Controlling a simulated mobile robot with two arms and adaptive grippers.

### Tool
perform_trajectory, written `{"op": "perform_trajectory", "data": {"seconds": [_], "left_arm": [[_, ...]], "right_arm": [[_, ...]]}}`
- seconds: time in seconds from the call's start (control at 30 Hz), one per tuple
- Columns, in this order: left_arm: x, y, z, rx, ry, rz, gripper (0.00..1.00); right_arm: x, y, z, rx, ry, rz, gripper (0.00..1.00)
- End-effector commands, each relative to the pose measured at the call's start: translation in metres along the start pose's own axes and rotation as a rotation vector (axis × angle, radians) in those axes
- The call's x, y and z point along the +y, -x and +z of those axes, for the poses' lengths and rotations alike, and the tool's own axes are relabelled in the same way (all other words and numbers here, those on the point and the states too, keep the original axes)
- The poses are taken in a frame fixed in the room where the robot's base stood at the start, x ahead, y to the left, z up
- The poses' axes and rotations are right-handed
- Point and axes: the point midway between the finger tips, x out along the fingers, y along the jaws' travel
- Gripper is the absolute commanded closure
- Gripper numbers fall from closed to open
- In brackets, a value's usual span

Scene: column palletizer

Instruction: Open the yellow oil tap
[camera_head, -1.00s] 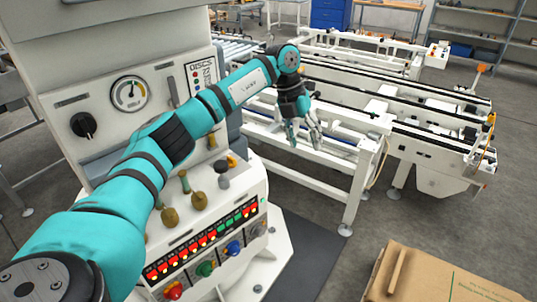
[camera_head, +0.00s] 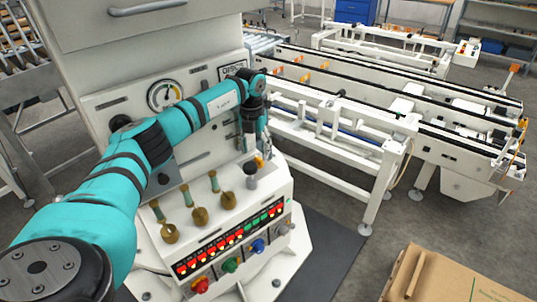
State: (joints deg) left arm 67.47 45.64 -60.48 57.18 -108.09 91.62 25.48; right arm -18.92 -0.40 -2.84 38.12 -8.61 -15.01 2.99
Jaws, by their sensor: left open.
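A small yellow-orange part (camera_head: 260,162), likely the yellow oil tap, shows at the upper right of the white control console. It is small and partly covered by my left gripper, so I cannot tell its handle position. My left gripper (camera_head: 254,146) is open and points down just above and beside it, by the right side of the machine's upright panel. I cannot tell whether the fingers touch it. No object shows between the fingers. My right gripper is not in view.
Several brass-ended levers (camera_head: 200,215) and a grey-topped knob (camera_head: 251,174) stand on the console (camera_head: 220,238). Lit buttons and coloured knobs line its front. A round gauge (camera_head: 164,96) is on the panel. White conveyors (camera_head: 385,165) stand right; a cardboard box (camera_head: 455,278) lies lower right.

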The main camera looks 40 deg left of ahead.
Motion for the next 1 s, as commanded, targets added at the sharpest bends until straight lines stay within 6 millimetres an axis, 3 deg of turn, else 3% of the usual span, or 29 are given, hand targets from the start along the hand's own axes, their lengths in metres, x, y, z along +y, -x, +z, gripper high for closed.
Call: {"op": "perform_trajectory", "data": {"seconds": [0.23, 0.63, 1.0], "left_arm": [[-0.003, -0.033, -0.001, 0.002, -0.002, -0.003, 0.45], [-0.002, -0.041, 0.0, -0.001, -0.003, -0.003, 0.45], [-0.002, -0.041, 0.0, -0.001, -0.003, -0.003, 0.94]], "right_arm": [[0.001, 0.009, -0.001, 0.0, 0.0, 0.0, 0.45], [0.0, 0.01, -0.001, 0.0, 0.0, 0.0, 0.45], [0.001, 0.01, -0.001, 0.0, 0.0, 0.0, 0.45]]}}
